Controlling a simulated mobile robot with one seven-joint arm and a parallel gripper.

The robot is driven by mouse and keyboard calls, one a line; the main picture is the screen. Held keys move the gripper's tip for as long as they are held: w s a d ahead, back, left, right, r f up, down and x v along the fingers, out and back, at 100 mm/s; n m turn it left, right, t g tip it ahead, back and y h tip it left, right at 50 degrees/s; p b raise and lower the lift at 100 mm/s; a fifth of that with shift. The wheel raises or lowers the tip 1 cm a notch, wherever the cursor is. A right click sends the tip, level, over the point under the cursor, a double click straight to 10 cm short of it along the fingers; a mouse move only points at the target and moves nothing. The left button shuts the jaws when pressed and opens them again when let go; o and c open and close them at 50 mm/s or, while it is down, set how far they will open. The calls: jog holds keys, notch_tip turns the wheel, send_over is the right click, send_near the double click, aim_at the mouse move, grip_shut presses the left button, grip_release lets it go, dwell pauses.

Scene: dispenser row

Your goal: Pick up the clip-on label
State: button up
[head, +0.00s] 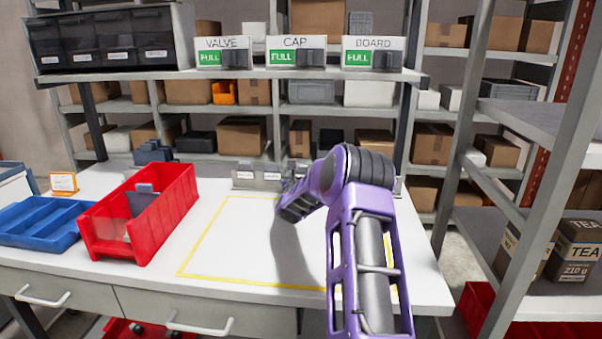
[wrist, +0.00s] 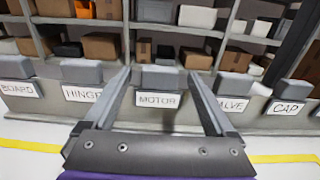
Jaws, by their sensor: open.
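Several clip-on labels with grey clips stand in a row on a grey rail at the back of the table. In the wrist view they read BOARD (wrist: 17,88), HINGE (wrist: 82,93), MOTOR (wrist: 158,99), VALVE (wrist: 233,105) and CAP (wrist: 286,108). My gripper (wrist: 160,76) is open and empty, with the MOTOR label between its fingers in the picture; I cannot tell the depth gap. In the head view the rail (head: 256,181) is partly hidden by my arm, and the fingers are hard to make out.
Dispensers marked VALVE (head: 223,53), CAP (head: 296,53) and BOARD (head: 373,54) stand on the shelf above, each showing FULL. A red bin (head: 165,214) and blue tray (head: 35,224) are on the left. The yellow-outlined table area (head: 235,240) is clear except for my arm above it.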

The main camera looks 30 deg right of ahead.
jog(key=shift+c, duration=0.3)
jog(key=c, duration=1.4)
jog(key=shift+o, duration=0.2)
jog(key=shift+r, duration=0.1)
notch_tip(320, 180, up, 18)
jog(key=p, duration=0.1)
